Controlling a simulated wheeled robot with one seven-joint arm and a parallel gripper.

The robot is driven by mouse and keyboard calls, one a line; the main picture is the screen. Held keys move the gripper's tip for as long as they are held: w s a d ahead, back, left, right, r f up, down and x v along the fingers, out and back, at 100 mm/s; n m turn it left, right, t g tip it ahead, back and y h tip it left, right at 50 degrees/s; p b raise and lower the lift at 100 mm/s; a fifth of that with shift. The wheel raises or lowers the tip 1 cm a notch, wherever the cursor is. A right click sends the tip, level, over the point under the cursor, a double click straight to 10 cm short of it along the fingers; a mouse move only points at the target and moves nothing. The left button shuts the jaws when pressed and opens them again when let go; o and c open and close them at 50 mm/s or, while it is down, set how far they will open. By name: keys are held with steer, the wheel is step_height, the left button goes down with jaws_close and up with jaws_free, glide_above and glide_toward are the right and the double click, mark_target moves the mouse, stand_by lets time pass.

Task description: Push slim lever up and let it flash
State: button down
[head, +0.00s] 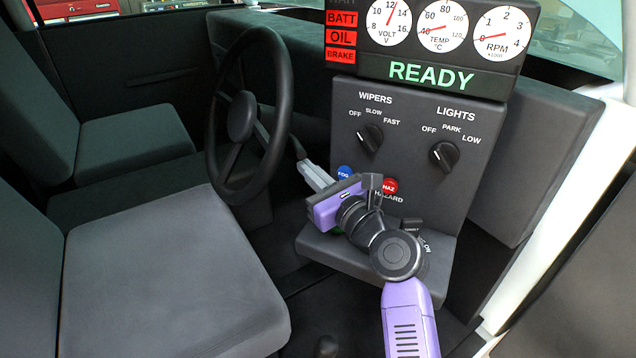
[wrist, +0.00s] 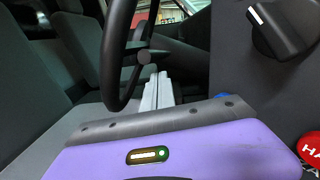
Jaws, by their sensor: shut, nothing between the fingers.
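The slim lever (head: 297,147) is a dark stalk that runs from behind the steering wheel hub to the right and ends in a rounded knob. In the wrist view its knob (wrist: 143,57) shows just above and slightly left of my fingertips. My gripper (head: 310,170) is shut and empty, with its grey fingers pointing left toward the wheel, just below the knob. The fingers (wrist: 158,82) also show in the wrist view. I cannot tell whether they touch the lever. No turn indicator light is visible.
The steering wheel (head: 240,118) stands left of my fingers. The dash panel (head: 430,120) has a wipers knob (head: 369,138), a lights knob (head: 444,156), a blue fog button (head: 344,172) and a red hazard button (head: 390,186) close to my gripper. Seats (head: 165,275) lie left.

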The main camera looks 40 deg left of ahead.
steer(key=shift+a+r, duration=0.2)
steer(key=shift+r, duration=0.35)
